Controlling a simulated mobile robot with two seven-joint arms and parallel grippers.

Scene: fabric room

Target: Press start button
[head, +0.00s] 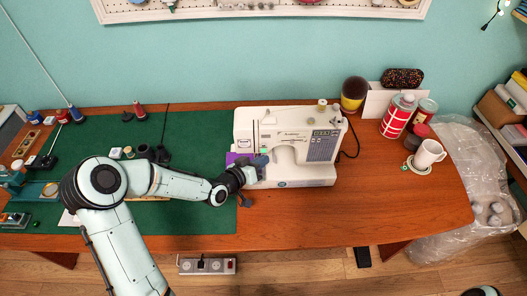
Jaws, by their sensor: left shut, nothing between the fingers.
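A white sewing machine (300,117) stands upright on the wooden table, near its middle. My left gripper (261,161) is shut and empty, at the left end of the machine, in front of its needle area. I cannot tell whether the fingertips touch the machine. A start button cannot be made out at this size, and the gripper hides part of the machine's left end. My right gripper is out of view.
A green cutting mat (200,127) covers the table's left side. A white mug (428,154), a red-and-white can (397,117) and a dark round-topped container (353,93) stand to the right. The table (390,205) is clear at front right.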

